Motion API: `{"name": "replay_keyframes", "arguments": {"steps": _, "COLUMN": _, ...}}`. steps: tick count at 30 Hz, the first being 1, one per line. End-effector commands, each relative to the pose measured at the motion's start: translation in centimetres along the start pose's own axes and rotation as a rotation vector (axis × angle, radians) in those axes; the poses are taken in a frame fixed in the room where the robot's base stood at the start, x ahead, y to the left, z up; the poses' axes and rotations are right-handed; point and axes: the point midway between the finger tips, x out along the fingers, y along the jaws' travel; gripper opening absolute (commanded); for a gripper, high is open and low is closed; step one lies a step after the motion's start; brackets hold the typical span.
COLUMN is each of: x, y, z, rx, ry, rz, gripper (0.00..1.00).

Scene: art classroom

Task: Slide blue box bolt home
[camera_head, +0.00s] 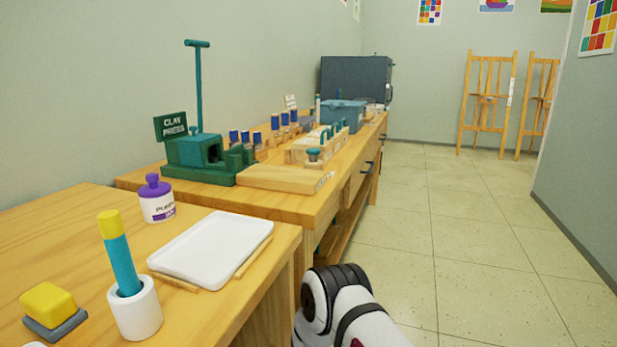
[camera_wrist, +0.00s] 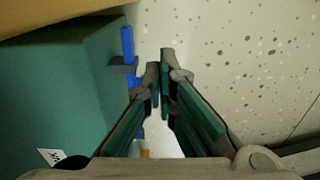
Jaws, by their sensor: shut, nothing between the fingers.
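In the wrist view a blue bolt (camera_wrist: 128,42) stands at the right edge of a teal surface (camera_wrist: 60,80), with a grey bracket (camera_wrist: 122,67) beside it. More blue shows just below the bracket. My gripper (camera_wrist: 160,72) is shut and empty, a little to the right of the bolt with a visible gap at the fingertips. The left finger hides part of the area below the bracket. In the head view a blue-grey box (camera_head: 343,116) sits far along the workbench; its bolt cannot be made out there. My gripper is outside that view.
The workbench (camera_head: 290,203) runs along the left wall, with a green clay press (camera_head: 197,160) on it. A near table holds a white tray (camera_head: 213,246), a white cup (camera_head: 135,312) and a purple-lidded jar (camera_head: 157,203). The tiled floor (camera_head: 460,250) to the right is clear.

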Motion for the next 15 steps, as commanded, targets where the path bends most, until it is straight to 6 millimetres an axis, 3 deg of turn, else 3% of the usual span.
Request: {"name": "replay_keyframes", "arguments": {"steps": 15, "x": 1.3, "y": 0.0, "z": 0.0, "rx": 0.000, "ry": 0.000, "rz": 0.000, "gripper": 0.00}}
